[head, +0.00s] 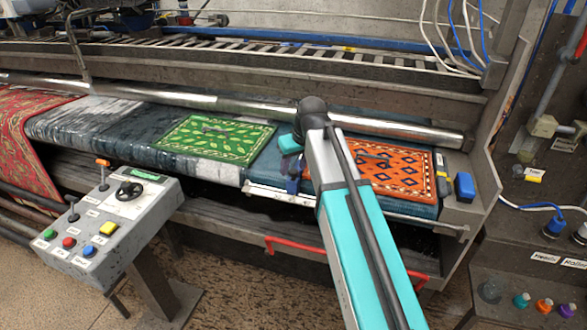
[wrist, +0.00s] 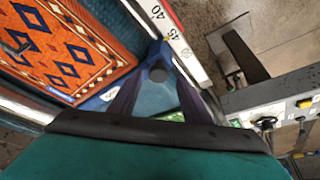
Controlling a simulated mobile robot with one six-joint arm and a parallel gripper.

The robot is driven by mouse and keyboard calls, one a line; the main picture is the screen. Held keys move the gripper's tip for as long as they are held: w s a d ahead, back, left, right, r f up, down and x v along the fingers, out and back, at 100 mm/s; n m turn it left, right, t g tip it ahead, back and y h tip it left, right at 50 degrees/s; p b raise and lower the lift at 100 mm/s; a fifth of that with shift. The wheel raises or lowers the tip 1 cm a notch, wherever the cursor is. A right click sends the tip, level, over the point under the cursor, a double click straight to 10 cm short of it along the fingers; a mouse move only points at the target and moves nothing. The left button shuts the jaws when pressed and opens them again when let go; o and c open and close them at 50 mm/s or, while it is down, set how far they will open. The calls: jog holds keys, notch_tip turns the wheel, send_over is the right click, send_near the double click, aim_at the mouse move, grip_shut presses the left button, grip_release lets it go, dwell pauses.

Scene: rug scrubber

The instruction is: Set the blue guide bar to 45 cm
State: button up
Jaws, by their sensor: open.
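The blue guide bar (wrist: 97,101) lies along the edge of the orange patterned rug (wrist: 60,45) in the wrist view. A round dark blue knob (wrist: 158,70) sits at its end, beside the white scale (wrist: 182,48). The marks 40 and 45 are legible, and the knob end is close to the 45 mark; the exact reading is unclear. My gripper (wrist: 160,82) is open, with a dark finger on each side of the knob. I cannot tell whether they touch it. In the head view, part of the blue bar (head: 293,186) shows left of my arm, which hides much of it.
A green leaf-patterned rug (head: 213,142) lies on the bed to the left. A steel roller (head: 220,105) runs behind the rugs. A grey control panel (head: 110,220) stands front left, and a red handle (head: 290,246) runs along the machine's front. Open floor lies before it.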

jog(key=b+v, duration=0.1)
jog(key=v, duration=1.1)
jog(key=shift+s+r, duration=0.2)
jog(key=shift+s, duration=0.05)
